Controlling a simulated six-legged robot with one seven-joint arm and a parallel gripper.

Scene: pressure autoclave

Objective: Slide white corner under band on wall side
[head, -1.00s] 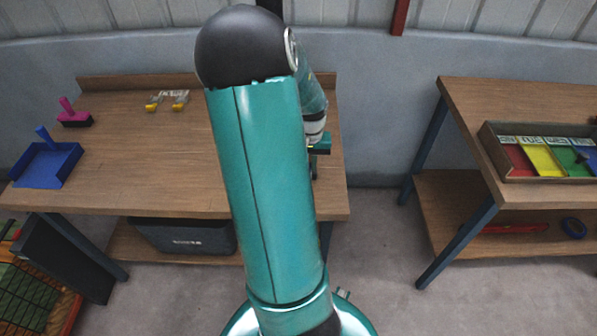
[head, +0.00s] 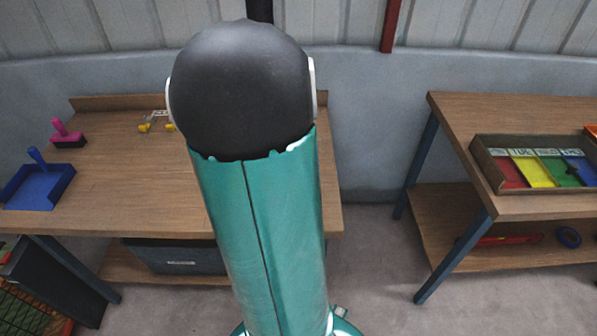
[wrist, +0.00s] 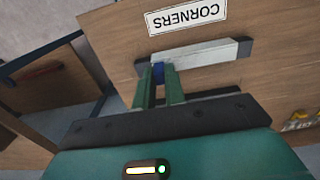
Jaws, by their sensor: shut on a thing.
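In the wrist view, my gripper (wrist: 160,82) is shut on a small blue piece (wrist: 158,70) that shows between its two green fingers. The fingertips are at a pale grey-white bar (wrist: 200,54) with dark ends, which lies on the wooden worktop. Whether they touch it is unclear. A white label reading CORNERS (wrist: 187,16), upside down in the picture, is just beyond the bar. I cannot clearly make out a white corner or tell whether the bar is the band. In the head view, my arm hides my gripper and this spot.
The left workbench (head: 120,195) carries a blue tray (head: 40,188), a pink-handled brush (head: 67,133) and small yellow-ended pieces (head: 156,123). A dark bin (head: 180,257) sits below. The right bench holds a sectioned colour tray (head: 485,175). Bare floor lies between the benches.

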